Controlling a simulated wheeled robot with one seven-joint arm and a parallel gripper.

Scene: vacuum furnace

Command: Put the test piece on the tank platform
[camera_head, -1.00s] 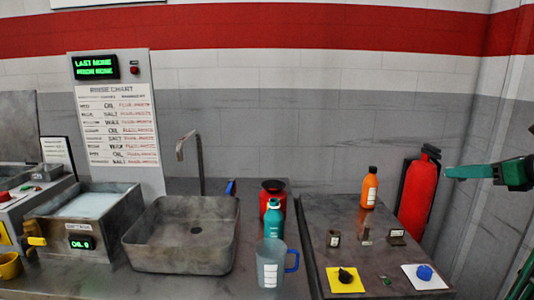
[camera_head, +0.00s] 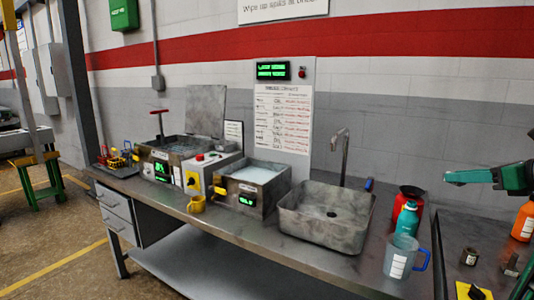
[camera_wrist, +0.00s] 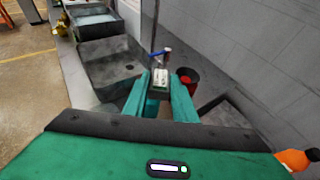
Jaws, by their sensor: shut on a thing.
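In the wrist view my gripper (camera_wrist: 160,88) has its teal fingers closed on a small grey block with a pale top, the test piece (camera_wrist: 161,76). In the head view my gripper (camera_head: 450,178) is at the right edge, above the bench; the piece cannot be made out there. Two tanks stand on the bench to the left: one with a red-handled rod (camera_head: 158,113) and a green display, and one with pale liquid (camera_head: 255,173) and a green display (camera_head: 247,200). I cannot tell a platform apart inside either tank.
A sink (camera_head: 320,228) with a tall tap stands right of the tanks. A red container (camera_head: 409,195), teal bottle (camera_head: 407,219) and clear jug (camera_head: 399,258) stand beside it. A yellow cup (camera_head: 197,204) sits at the bench's front. An orange bottle (camera_head: 523,217) is far right.

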